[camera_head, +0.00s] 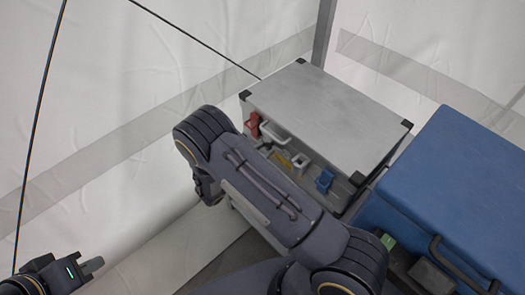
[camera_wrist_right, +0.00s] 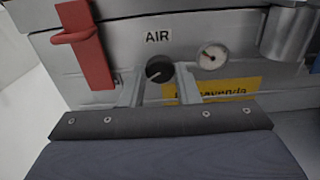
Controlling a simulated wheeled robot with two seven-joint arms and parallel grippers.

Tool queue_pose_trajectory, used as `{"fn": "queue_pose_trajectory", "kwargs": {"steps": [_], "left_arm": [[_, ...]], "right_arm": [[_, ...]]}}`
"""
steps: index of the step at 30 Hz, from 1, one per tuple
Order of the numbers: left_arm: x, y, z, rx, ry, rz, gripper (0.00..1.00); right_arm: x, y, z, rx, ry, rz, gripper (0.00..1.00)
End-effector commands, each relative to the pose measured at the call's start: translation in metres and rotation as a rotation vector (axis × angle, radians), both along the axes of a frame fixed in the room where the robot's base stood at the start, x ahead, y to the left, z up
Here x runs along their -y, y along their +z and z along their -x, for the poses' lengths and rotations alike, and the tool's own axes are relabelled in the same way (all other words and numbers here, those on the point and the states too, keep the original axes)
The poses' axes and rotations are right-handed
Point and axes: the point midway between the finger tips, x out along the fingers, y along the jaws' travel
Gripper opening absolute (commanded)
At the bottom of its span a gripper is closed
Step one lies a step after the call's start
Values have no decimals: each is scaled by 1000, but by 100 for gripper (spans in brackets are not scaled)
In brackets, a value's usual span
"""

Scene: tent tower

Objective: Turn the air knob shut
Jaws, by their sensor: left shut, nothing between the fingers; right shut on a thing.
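The air knob (camera_wrist_right: 158,69) is a round black knob on the grey metal front of a box, below a label reading AIR (camera_wrist_right: 158,36). A small pale mark shows on it; its exact direction is hard to tell. My right gripper (camera_wrist_right: 159,84) is shut on the knob, with one finger on each side of it in the right wrist view. In the head view my right arm covers the knob and the right fingertips. My left gripper (camera_head: 92,266) is shut and empty at the lower left, well away from the box.
A round gauge (camera_wrist_right: 211,56) sits right of the knob, above a yellow label (camera_wrist_right: 212,88). A red latch (camera_wrist_right: 88,48) is to the left. The grey box (camera_head: 325,110) has a blue latch (camera_head: 324,180). A blue case (camera_head: 460,175) stands to its right. White tent walls are behind.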

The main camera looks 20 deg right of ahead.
Motion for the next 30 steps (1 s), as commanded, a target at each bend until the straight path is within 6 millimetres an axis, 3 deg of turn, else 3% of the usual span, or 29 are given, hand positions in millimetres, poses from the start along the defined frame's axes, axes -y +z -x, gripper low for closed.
{"fn": "queue_pose_trajectory", "kwargs": {"steps": [11,30], "left_arm": [[0,-18,0,0,0,0,0],[0,-66,0,0,0,0,0]], "right_arm": [[-1,-3,0,167,2,-57,6],[-1,-3,-1,733,0,-255,6]]}}
